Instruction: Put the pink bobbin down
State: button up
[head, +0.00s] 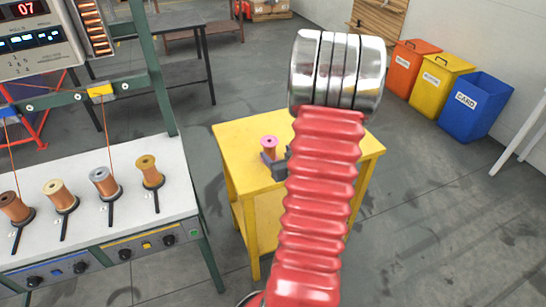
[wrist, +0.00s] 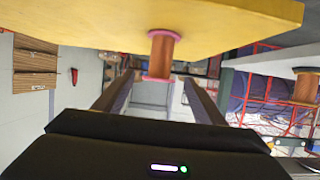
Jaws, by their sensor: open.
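The pink bobbin (head: 269,145), with pink flanges and copper-coloured wire, is at the yellow table's (head: 240,135) left part in the head view. In the wrist view, which is upside down, the bobbin (wrist: 162,55) stands upright with one pink flange against the yellow tabletop (wrist: 220,18). My gripper (head: 277,164) is beside it, partly hidden behind my red arm. In the wrist view my gripper's fingers (wrist: 155,95) are spread wide, with the bobbin in line with the gap and clear space on both sides of it. Whether the fingertips reach around it is hard to tell.
A white machine bench (head: 90,235) with several bobbins on dark holders stands at left. Orange (head: 412,66), yellow (head: 438,82) and blue (head: 474,106) bins stand at back right. The right part of the yellow table looks bare where visible, and grey floor surrounds it.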

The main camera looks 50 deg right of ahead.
jog(key=w+a+r+n+g+y, duration=0.1)
jog(key=w+a+r+g, duration=0.15)
jog(key=a+r, duration=0.6)
jog(key=w+a+r+n+g+y, duration=0.15)
jog(key=w+a+r, duration=0.3)
jog(key=a, duration=0.75)
jog(key=s+a+r+n+y, duration=0.1)
jog(key=s+a+r, duration=0.1)
jog(key=s+a, duration=0.3)
jog(key=s+a+r+n+g+y, duration=0.1)
jog(key=s+a, duration=0.4)
jog(key=a, duration=0.6)
jog(key=s+a+r+n+g+y, duration=0.1)
jog(key=s+a+r+y, duration=0.1)
jog(key=s+a, duration=0.3)
jog(key=a, duration=0.3)
jog(key=shift+r+n+y, duration=0.35)
jog(key=shift+c, duration=0.6)
